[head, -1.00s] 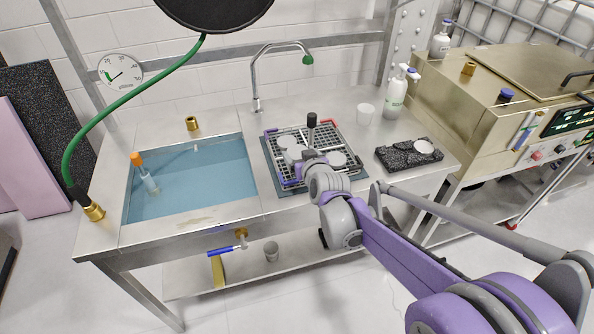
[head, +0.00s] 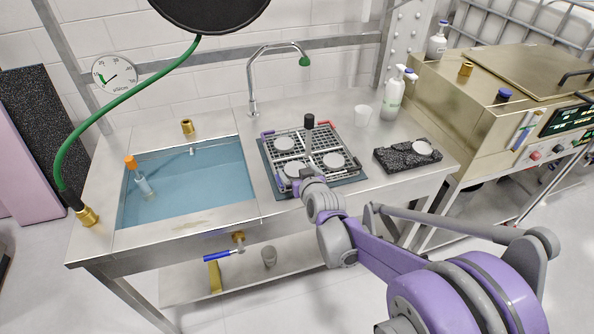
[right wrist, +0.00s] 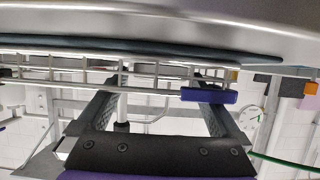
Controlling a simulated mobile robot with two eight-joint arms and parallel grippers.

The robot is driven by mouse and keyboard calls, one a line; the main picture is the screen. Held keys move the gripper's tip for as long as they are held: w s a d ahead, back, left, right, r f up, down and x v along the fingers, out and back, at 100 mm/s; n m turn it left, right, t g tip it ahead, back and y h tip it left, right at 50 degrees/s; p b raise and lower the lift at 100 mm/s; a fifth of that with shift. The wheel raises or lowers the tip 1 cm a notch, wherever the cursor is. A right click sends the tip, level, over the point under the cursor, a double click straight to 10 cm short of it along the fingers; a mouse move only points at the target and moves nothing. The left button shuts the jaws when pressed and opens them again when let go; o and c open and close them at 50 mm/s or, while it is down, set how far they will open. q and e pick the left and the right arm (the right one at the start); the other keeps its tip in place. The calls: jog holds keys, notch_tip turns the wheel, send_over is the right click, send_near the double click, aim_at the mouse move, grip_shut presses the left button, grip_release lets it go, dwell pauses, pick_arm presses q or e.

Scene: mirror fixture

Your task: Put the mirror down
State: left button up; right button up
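The mirror fixture is a metal grid frame (head: 262,150) with several round pale mirror discs (head: 333,161) and an upright black knob (head: 309,121). It lies flat over a blue-grey mat (head: 350,185) on the counter, right of the basin. A blue grip on the frame's edge (right wrist: 208,96) shows in the right wrist view. My right gripper (head: 307,176) is at the frame's front edge; its tips are hard to make out in the head view. In the right wrist view its two fingers (right wrist: 158,95) stand wide apart, with nothing clamped between them. My left gripper is not in view.
A water basin (head: 185,187) lies left. A black slab (head: 390,155) with a round disc (head: 422,148), a white cup (head: 362,115) and a pump bottle (head: 394,98) stand right. A tap (head: 252,90) rises behind. Bare counter lies between mat and slab.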

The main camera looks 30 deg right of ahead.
jog(key=shift+r, duration=0.2)
jog(key=shift+s+r, duration=0.15)
jog(key=shift+s, duration=0.1)
jog(key=p+v, duration=0.3)
jog(key=v, duration=0.8)
jog(key=s+a+f+n+g+y, duration=0.1)
jog(key=s+a+f+g, duration=0.3)
jog(key=s, duration=0.5)
jog(key=s+a+f+n+g+y, duration=0.1)
jog(key=s+a+f+g, duration=0.3)
jog(key=s+a, duration=0.5)
jog(key=shift+s+a+f+n+y, duration=0.25)
jog(key=shift+s+y, duration=0.25)
jog(key=shift+s, duration=0.25)
jog(key=shift+d, duration=0.1)
